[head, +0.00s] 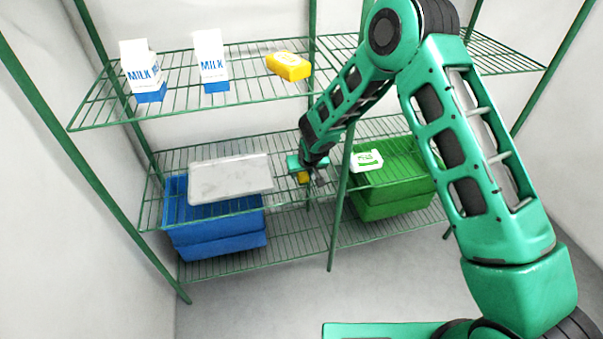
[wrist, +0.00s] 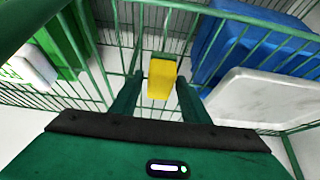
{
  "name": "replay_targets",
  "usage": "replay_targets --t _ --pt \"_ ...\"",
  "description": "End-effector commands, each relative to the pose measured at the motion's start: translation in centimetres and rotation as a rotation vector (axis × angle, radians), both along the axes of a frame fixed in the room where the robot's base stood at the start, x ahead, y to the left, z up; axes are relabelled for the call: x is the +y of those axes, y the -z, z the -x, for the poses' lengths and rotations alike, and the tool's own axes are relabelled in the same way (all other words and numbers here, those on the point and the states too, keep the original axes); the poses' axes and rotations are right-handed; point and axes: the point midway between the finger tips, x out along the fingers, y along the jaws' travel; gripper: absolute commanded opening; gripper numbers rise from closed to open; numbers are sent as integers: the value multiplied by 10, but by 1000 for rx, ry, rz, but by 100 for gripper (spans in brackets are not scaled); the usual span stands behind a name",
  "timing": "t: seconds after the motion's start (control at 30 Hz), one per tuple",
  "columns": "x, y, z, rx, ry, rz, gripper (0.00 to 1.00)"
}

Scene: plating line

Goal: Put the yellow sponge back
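The yellow sponge (wrist: 162,79) is a small block in the wrist view, lying between the two fingers of my gripper (wrist: 160,82). A narrow gap seems to show on each side of it, so the fingers look open around it rather than closed on it. In the head view the sponge (head: 303,177) is a small yellow patch just below my gripper (head: 312,172), at the middle shelf, left of the centre post. My gripper hides part of it there, and whether it touches the wire shelf is not clear.
A grey tray (head: 231,180) and blue crate (head: 215,242) stand left of my gripper. A green crate (head: 392,207) with a white-green item (head: 367,160) is right of the post. The upper shelf holds milk cartons (head: 211,62) and a yellow packet (head: 289,66).

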Motion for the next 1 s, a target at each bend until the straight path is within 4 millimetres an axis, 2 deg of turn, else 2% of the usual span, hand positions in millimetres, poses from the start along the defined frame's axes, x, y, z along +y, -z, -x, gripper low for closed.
replay_targets --t 0.3,0.47,1.0 --pt "0 -1 0 0 0 0 47" --pt "-1 -10 4 -1 -1 0 47" --pt "-12 -90 48 -2 -1 -1 47"
